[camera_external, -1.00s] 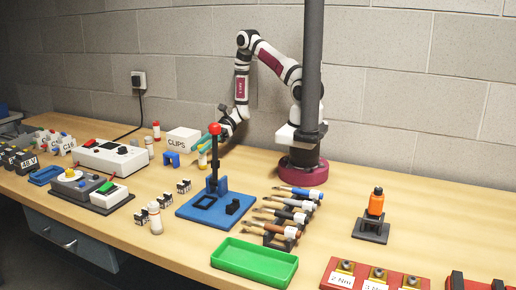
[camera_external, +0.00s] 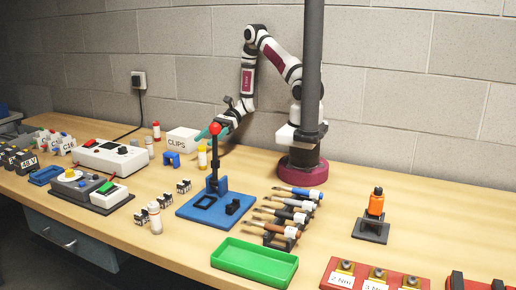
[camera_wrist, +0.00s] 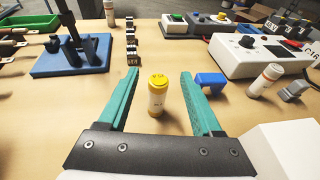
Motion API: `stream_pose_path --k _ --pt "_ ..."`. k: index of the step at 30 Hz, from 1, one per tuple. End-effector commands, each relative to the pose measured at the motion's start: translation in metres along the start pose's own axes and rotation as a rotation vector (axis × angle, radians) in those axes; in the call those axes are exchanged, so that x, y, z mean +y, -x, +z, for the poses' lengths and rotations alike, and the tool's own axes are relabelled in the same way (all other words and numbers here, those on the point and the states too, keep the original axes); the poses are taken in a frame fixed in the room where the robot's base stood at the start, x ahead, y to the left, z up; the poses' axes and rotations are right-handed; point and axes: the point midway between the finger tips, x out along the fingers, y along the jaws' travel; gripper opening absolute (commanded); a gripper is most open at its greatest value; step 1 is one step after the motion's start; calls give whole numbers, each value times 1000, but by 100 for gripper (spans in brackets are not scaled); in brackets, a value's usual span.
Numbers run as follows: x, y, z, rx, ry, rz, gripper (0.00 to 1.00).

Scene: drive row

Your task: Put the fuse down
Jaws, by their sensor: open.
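The fuse (camera_wrist: 157,98), a white cylinder with a yellow cap, stands upright on the table. It also shows in the external view (camera_external: 202,160), just left of the blue lever stand. My gripper (camera_wrist: 159,75) is open, its two teal fingers spread, with the fuse seen between them and a gap on either side. In the external view my gripper (camera_external: 207,132) is above the fuse, apart from it.
A blue lever stand (camera_external: 215,205) with a red knob, a blue bracket (camera_external: 171,159) and a white clips box (camera_external: 183,141) are close by. Small black-and-white clips (camera_external: 168,200) lie in a row.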

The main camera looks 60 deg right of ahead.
Motion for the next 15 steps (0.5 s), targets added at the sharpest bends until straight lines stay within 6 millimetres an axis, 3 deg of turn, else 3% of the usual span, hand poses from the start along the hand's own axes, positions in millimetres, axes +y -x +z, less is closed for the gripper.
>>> stream_pose_path --k 6,11,14,15 --pt "0 12 41 1 4 1 66" --pt "1 16 55 2 5 5 66" --pt "15 15 71 37 67 66 66" --pt "28 15 82 71 123 121 66"
